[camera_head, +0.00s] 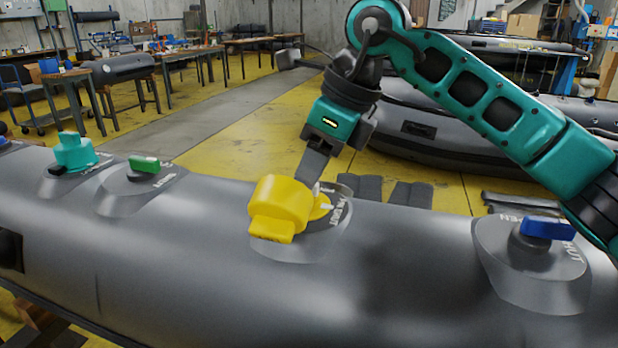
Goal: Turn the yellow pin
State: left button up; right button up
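The yellow pin (278,207) is a thick rounded knob with a flat tab at its lower front. It sits on a round valve patch on top of the grey inflatable tube (400,270), with a smaller yellow piece (321,207) at its right side. My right gripper (311,172) comes down from above, just behind and beside the yellow pin. Its fingers point downward and their lower ends are partly hidden by the pin. I cannot tell whether they touch it or how far apart they are. My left gripper is not in view.
Along the same tube are a teal knob (74,152), a green knob (144,164) and a blue knob (547,228), each on its own patch. Another grey boat (440,135) lies behind. Workbenches (190,55) stand at the back left, beyond open yellow floor.

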jog(key=shift+a+f, duration=0.2)
jog(key=shift+f, duration=0.25)
grip_shut()
